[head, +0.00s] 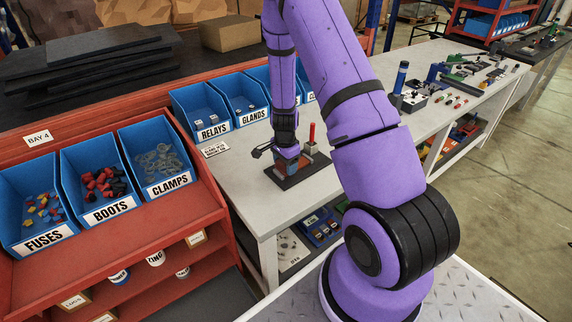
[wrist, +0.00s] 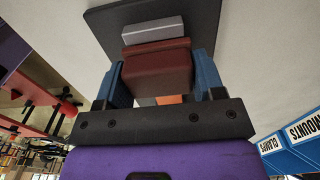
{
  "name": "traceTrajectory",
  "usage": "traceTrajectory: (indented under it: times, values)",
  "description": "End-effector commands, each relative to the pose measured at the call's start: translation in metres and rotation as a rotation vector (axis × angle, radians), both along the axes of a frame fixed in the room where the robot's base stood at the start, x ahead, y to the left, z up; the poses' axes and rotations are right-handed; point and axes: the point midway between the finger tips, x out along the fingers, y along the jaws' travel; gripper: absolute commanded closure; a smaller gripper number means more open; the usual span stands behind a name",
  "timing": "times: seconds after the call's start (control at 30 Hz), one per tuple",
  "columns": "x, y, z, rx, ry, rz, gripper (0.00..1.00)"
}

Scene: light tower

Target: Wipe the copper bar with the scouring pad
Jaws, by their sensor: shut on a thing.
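My gripper (wrist: 160,85) points down over the dark board (head: 300,176) on the pale bench. Its blue fingers are shut on the dark red scouring pad (wrist: 157,76), which sits between them. A small orange patch, which looks like the copper bar (wrist: 169,99), shows just below the pad in the wrist view. An orange-brown piece also shows by the gripper in the head view (head: 281,165). Most of the bar is hidden by pad and gripper, so I cannot tell whether the pad touches it.
A grey block (wrist: 153,30) stands on the board just beyond the pad. An upright red-handled item (head: 311,134) stands close by the gripper. Blue bins, including RELAYS (head: 213,131) and GLANDS (head: 254,117), line the bench's back. Bare bench lies left of the board.

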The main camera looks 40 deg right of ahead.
Motion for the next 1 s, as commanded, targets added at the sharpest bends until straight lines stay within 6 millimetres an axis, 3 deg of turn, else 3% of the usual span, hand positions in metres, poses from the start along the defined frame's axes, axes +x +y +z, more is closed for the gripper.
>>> traceTrajectory:
  times: [0.53,1.0]
  values:
    - [0.002,0.000,0.048,-0.001,-0.005,0.001,0.84]
    - [0.001,0.000,0.054,-0.001,-0.004,0.000,0.84]
